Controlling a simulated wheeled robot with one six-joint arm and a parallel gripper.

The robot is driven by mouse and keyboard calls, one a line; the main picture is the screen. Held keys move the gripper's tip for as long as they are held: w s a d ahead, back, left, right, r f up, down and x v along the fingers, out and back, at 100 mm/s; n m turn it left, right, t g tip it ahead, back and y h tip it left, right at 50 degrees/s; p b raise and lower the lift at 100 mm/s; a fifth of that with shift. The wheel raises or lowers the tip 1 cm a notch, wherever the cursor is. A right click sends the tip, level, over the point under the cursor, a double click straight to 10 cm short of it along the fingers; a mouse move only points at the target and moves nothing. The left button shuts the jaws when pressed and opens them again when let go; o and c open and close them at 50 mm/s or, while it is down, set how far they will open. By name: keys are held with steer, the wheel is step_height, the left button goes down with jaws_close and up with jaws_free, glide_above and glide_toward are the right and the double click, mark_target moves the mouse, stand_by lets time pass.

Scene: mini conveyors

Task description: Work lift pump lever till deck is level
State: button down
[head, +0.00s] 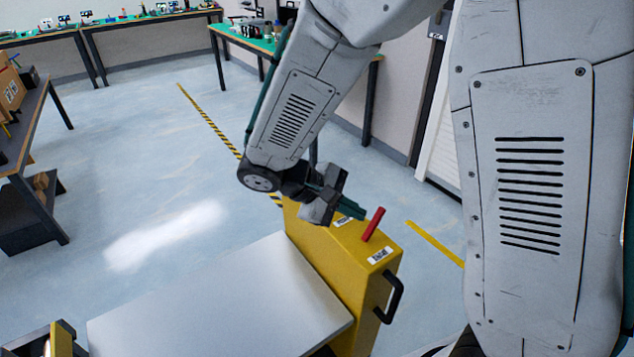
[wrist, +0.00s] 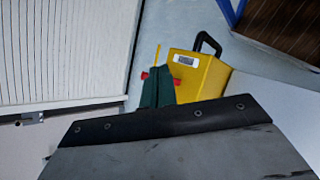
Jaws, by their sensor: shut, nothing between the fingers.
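The red pump lever (head: 373,224) stands up from the top of a yellow housing (head: 340,262), leaning to the right. My gripper (head: 352,209) is shut and empty, its green fingertips just left of the lever in the head view. In the wrist view the shut green fingers (wrist: 158,88) cover the middle of the lever, and a red end (wrist: 177,82) shows beside them. I cannot tell whether the fingers touch the lever. The pale grey deck (head: 215,310) lies left of the housing; I cannot tell whether it is level.
The housing has white labels (head: 380,256) on top and a black handle (head: 391,298) on its front side. A table with boxes (head: 30,130) stands at the left, and green-topped benches (head: 245,37) line the back. The floor beyond the deck is clear.

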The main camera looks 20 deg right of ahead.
steer(key=w+a+f+n+t+h, duration=0.1)
steer(key=w+a+f+t, duration=0.3)
steer(key=w, duration=0.5)
steer(key=w+a+f+n+t+h, duration=0.2)
steer(key=w+a+f+t, duration=0.1)
steer(key=w+a+t, duration=0.3)
steer(key=w+t, duration=0.2)
steer(key=w, duration=0.1)
steer(key=shift+w+f+h, duration=0.15)
steer(key=shift+f+h, duration=0.25)
steer(key=shift+d, duration=0.1)
steer(key=x, duration=1)
steer(key=shift+d, duration=0.1)
steer(key=s, duration=0.2)
steer(key=shift+s+d+r, duration=0.15)
steer(key=shift+s+r, duration=0.1)
steer(key=shift+r, duration=0.15)
steer(key=shift+s+d+r, duration=0.15)
steer(key=shift+s+d, duration=0.05)
steer(key=shift+s, duration=0.4)
steer(key=shift+s+a, duration=0.1)
